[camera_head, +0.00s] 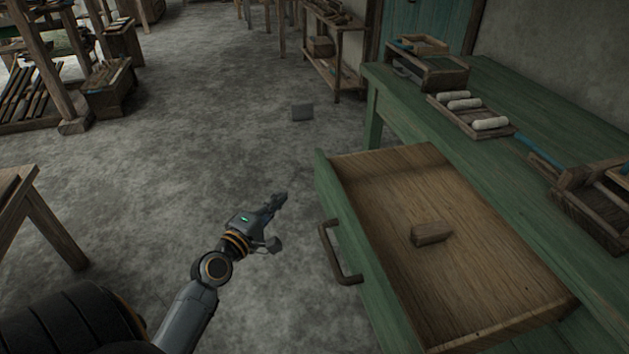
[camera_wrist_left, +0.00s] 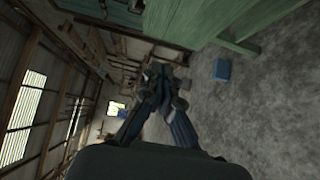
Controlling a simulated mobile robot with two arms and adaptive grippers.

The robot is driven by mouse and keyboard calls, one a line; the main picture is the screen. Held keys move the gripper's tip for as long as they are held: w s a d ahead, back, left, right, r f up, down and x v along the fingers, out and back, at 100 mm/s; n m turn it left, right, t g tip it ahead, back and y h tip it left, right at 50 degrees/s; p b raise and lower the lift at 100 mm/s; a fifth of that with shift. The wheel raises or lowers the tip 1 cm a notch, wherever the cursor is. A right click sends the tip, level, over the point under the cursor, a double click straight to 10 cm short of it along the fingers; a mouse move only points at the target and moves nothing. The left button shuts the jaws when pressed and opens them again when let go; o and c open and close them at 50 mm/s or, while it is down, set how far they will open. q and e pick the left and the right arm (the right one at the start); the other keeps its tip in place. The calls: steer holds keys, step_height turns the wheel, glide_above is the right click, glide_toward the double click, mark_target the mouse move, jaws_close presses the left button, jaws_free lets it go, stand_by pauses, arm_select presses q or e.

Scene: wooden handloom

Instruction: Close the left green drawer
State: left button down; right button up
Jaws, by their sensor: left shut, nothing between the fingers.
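The green drawer (camera_head: 350,210) is pulled well out of the green table in the head view. Its front panel faces left and carries a dark curved handle (camera_head: 336,255). A small wooden block (camera_head: 431,233) lies on the drawer floor. My left gripper (camera_head: 279,220) is left of the drawer front and the handle, apart from both, with its fingers shut and empty. In the left wrist view the fingers (camera_wrist_left: 160,85) show dark and close together, with green wood at the upper right. My right gripper is in neither view.
The green table (camera_head: 500,100) holds a wooden tray with white rolls (camera_head: 470,108) and wooden boxes (camera_head: 428,66). A wooden trestle (camera_head: 40,215) stands at left. The floor between is clear.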

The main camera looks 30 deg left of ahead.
arm_select(q)
glide_toward(319, 171)
steer(key=w+a, duration=0.3)
steer(key=shift+w+d, duration=0.9)
steer(key=shift+w, duration=0.25)
steer(key=shift+w+d, duration=0.25)
steer(key=shift+w, duration=0.05)
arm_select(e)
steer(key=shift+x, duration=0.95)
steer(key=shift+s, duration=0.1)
